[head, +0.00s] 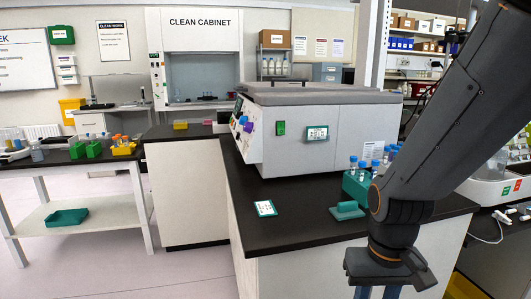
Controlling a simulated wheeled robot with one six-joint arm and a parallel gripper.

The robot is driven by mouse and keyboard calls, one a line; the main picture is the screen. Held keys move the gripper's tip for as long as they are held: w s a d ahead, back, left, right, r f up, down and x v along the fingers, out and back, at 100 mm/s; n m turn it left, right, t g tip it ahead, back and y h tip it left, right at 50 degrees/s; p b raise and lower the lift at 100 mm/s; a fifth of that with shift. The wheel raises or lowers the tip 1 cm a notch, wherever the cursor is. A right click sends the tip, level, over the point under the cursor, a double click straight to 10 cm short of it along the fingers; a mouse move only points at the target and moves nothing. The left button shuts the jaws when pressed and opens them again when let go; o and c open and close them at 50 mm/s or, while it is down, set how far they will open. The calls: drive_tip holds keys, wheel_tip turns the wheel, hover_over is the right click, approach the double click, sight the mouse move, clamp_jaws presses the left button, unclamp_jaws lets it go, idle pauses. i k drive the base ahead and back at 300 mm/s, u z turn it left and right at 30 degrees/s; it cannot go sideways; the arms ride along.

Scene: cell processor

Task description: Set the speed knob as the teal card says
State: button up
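The cell processor (345,120) is a large grey and white machine on the black bench. Its control panel faces left and shows at a steep angle, with small coloured controls, including a blue one (242,120) and a purple one (250,128). I cannot tell which is the speed knob or read its setting. A white card with a teal border (265,208) lies flat on the bench in front of the machine. Another teal-edged card (317,133) is on the machine's side. Their writing is too small to read. My gripper (378,292) points down at the bottom edge, its fingertips cut off.
A teal rack (357,187) with blue-capped tubes and a teal block (347,210) stand on the bench near my arm. The bench (290,236) is clear around the flat card.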

sight(238, 114)
drive_tip(key=z, duration=0.05)
drive_tip(key=k, duration=0.5)
drive_tip(key=u, duration=1.6)
drive_tip(key=i, duration=3.4)
drive_tip(key=z, duration=3.3)
